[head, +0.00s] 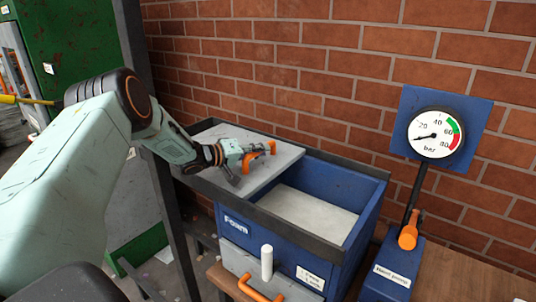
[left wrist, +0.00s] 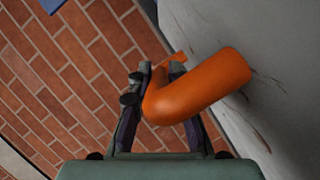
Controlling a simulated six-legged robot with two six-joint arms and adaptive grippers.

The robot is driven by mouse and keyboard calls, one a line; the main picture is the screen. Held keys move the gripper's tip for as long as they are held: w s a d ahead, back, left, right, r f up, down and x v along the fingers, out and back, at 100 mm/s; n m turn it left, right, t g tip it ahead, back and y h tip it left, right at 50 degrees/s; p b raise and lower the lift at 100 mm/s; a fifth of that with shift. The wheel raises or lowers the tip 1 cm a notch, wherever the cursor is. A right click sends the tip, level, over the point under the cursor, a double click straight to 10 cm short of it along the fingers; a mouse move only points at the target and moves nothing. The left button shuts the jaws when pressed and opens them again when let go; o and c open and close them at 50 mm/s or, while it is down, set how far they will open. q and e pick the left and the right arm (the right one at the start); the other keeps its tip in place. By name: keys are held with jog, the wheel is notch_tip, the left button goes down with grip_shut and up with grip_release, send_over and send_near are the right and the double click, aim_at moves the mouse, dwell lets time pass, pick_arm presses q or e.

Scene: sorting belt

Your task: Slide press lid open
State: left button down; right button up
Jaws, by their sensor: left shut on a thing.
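The press is a blue box (head: 352,243) labelled "Foam" with a dark rim. Its flat grey lid (head: 284,163) lies over the left part of the top. The right part is open and shows a pale surface inside (head: 308,212). An orange bent handle (head: 271,148) stands on the lid. My left gripper (head: 248,157) is shut on this handle. In the left wrist view the handle (left wrist: 205,88) runs from the grey lid (left wrist: 245,30) to between my left gripper's fingers (left wrist: 160,78), which hide part of it. My right gripper is in neither view.
A pressure gauge (head: 436,134) is at the right, above a blue hand pump (head: 392,270) with an orange-gripped lever (head: 409,234). A white peg (head: 267,262) and another orange handle (head: 256,291) are at the box's front. A dark post (head: 170,220) stands left, a brick wall (head: 300,75) behind.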

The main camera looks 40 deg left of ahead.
pick_arm(q)
jog(key=shift+a, duration=0.25)
jog(key=c, duration=1.3)
grip_release()
jog(key=shift+o, duration=0.2)
